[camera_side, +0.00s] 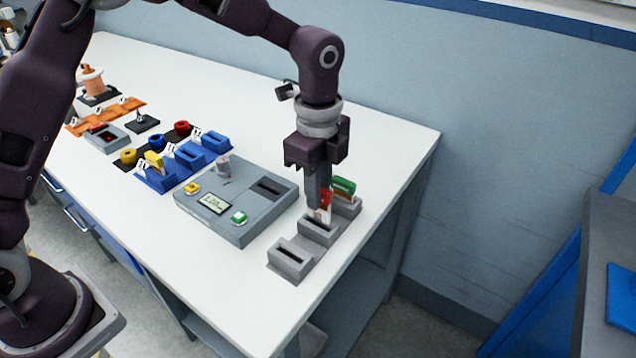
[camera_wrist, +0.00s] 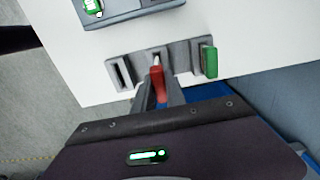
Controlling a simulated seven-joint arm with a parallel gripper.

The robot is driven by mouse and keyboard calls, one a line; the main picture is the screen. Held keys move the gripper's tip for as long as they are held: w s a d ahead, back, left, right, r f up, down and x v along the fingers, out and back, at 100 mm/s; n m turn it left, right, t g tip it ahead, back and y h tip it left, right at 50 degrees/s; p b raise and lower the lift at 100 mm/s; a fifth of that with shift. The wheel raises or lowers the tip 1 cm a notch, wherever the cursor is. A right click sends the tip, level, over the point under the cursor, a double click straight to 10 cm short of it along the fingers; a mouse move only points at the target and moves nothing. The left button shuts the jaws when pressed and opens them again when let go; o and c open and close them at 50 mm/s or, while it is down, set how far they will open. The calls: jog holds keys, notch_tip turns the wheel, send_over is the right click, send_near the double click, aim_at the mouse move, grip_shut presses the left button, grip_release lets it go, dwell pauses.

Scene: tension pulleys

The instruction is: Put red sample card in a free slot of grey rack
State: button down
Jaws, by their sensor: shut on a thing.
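The red sample card (camera_side: 326,199), red above with a pale lower part, is between the fingers of my gripper (camera_side: 320,196). The card is upright over the middle slot of the grey rack (camera_side: 287,264); I cannot tell whether its lower edge is inside. The rack's near slot is empty. A green card (camera_side: 343,186) stands in the far slot. In the wrist view the red card (camera_wrist: 158,80) shows between my fingers (camera_wrist: 159,92), beside the rack's middle block. The green card (camera_wrist: 209,62) is right of it, and the left slot (camera_wrist: 121,73) is empty.
A grey device (camera_side: 240,205) with a display and buttons stands left of the rack. Blue holders (camera_side: 185,157), colored rings and orange holders (camera_side: 105,116) lie farther left. The rack is near the white table's right edge (camera_side: 385,225). The table behind the device is clear.

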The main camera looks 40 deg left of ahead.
aim_at(318, 219)
jog(key=shift+f, duration=0.1)
dwell(0.3)
jog(key=shift+f, duration=0.2)
jog(key=shift+f, duration=1.75)
dwell(1.2)
jog(key=c, duration=1)
grip_release()
jog(key=shift+o, duration=0.2)
jog(key=shift+r, duration=4)
